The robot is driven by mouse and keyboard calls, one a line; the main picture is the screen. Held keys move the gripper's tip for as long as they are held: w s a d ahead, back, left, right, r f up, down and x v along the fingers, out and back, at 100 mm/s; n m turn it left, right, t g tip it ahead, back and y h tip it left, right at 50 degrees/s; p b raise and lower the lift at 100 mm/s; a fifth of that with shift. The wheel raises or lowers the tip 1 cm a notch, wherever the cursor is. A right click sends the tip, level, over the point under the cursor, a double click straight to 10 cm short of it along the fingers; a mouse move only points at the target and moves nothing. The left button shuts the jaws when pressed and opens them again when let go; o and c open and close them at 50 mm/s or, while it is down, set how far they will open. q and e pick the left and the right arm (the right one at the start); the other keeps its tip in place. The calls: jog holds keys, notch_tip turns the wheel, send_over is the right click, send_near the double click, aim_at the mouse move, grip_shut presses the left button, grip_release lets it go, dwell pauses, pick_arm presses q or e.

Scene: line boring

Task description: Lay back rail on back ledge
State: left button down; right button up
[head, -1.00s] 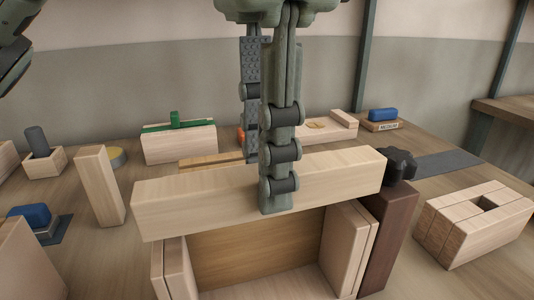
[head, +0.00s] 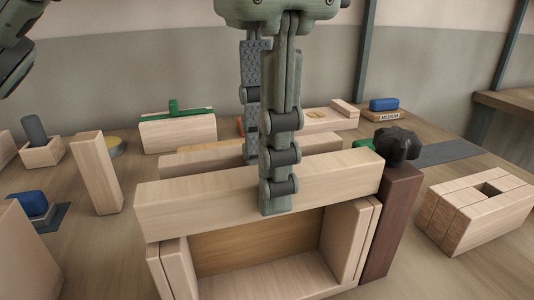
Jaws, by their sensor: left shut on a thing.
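The rail, a long pale wooden beam (head: 205,203), spans the middle of the head view. My left gripper (head: 278,197) points down and is shut around it near its middle. The rail lies across the picture in front of the top of an open wooden box frame (head: 360,245). Whether it touches the frame is hard to tell. The rail covers the frame's upper edge, and I cannot clearly make out the back ledge. A second pale beam (head: 208,160) lies behind the rail. My right gripper is not in view.
A dark brown post (head: 391,225) with a black knob (head: 397,143) stands right of the frame. A slotted wooden block (head: 475,217) is farther right. An upright block (head: 97,172) and a blue-topped piece (head: 32,205) stand left.

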pick_arm(q)
jog(key=shift+f, duration=0.2)
jog(key=c, duration=1.2)
grip_release()
jog(key=shift+o, duration=0.4)
jog(key=o, duration=1.1)
jog(key=shift+r, duration=0.15)
jog(key=shift+r+p, duration=1.5)
jog(key=shift+p, duration=0.1)
jog(key=shift+r+p, duration=0.6)
jog(key=shift+r, duration=2.25)
